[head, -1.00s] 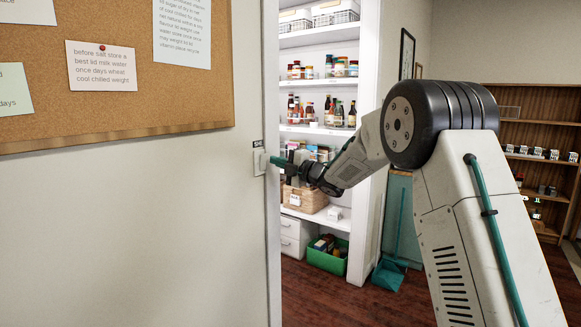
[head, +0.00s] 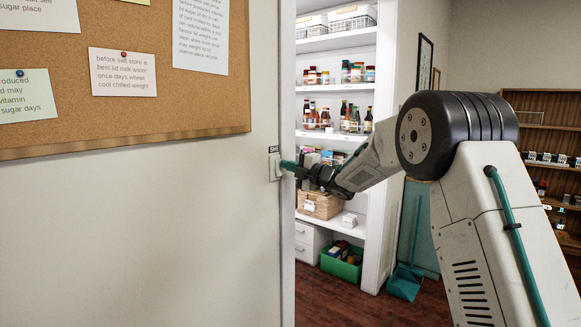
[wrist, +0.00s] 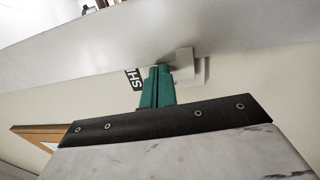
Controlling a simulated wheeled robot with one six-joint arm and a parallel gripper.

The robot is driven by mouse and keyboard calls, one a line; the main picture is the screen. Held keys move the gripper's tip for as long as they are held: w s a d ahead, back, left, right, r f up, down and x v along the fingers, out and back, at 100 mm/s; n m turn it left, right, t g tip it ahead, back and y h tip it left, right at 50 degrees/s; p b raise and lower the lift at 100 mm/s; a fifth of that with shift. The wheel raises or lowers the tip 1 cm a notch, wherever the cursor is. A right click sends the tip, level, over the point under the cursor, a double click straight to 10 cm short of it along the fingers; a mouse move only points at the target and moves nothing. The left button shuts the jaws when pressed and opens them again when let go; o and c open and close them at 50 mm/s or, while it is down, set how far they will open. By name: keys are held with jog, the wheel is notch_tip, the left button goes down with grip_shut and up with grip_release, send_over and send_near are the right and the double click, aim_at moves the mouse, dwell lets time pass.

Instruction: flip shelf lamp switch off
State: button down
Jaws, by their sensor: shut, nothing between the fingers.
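The shelf lamp switch (head: 276,168) is a pale plate with a rocker, on the white wall near its right edge, under a small dark label (head: 273,149). My gripper (head: 285,164) has teal fingers, shut and empty, with the tips at the switch plate. The fingertips appear to touch or nearly touch the switch. The fingers partly hide the rocker, so I cannot tell its position.
A cork board (head: 120,115) with pinned notes hangs at left. Past the wall edge, a white pantry shelf (head: 335,137) holds jars, bottles and a basket (head: 320,205). A green crate (head: 342,262) and a teal dustpan (head: 405,283) stand on the wooden floor.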

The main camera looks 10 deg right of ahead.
jog(key=r+v, duration=0.3)
jog(key=v, duration=1)
jog(key=shift+s+d, duration=0.25)
jog(key=shift+f, duration=0.1)
jog(key=d+f+m+h, duration=0.8)
jog(key=m+h, duration=0.1)
jog(key=m, duration=0.1)
jog(key=s+d+f+m+g+h, duration=0.2)
jog(key=s+m+g+h, duration=0.15)
jog(key=s, duration=0.25)
jog(key=s+d+f+m+g+h, duration=0.2)
jog(key=s+m, duration=0.3)
jog(key=s+a+m+g+y, duration=0.1)
jog(key=s+a, duration=0.3)
jog(key=s, duration=0.9)
jog(key=s+a+m+g+y, duration=0.1)
jog(key=s+a+m+g, duration=0.2)
jog(key=s, duration=1.1)
jog(key=s+a+f+m+g+y, duration=0.1)
jog(key=s+a+m+g, duration=0.2)
jog(key=s+a, duration=0.4)
jog(key=shift+s+a+g, duration=0.2)
jog(key=shift+s+g, duration=0.55)
jog(key=shift+s, duration=2.85)
